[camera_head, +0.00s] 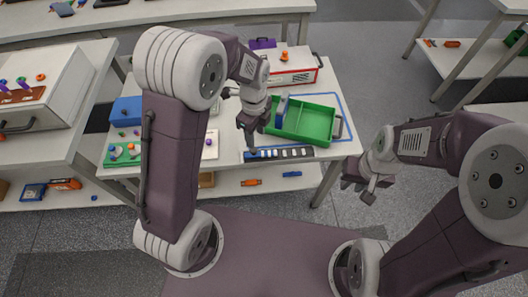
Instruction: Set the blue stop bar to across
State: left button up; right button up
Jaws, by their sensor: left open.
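A blue bar with a row of dark and pale segments (285,154) lies along the front edge of the middle table. I cannot tell whether it is the stop bar; a blue-grey upright piece (281,109) also stands at the left end of the green tray (310,121). My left gripper (253,149) points down at the left end of the segmented bar. It is open, and I cannot tell whether it touches the bar. My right gripper (358,191) hangs over the floor, right of the table, away from these things; its jaw gap is unclear.
A white box with a red edge (292,72) stands behind the green tray. A blue bin (126,110) and a green board with knobs (122,154) are at the table's left. A lower shelf (275,180) holds small items.

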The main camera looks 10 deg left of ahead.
aim_at(254, 150)
pick_arm(q)
jog(key=shift+s+a+f, duration=0.1)
jog(key=shift+a+f, duration=0.65)
jog(key=shift+a, duration=0.05)
jog(key=f, duration=0.4)
jog(key=d+f+b, duration=0.1)
jog(key=f, duration=0.1)
jog(key=shift+f, duration=0.25)
jog(key=shift+a+f, duration=0.2)
jog(key=shift+f, duration=0.3)
jog(key=shift+d, duration=0.1)
jog(key=shift+c, duration=0.9)
grip_shut()
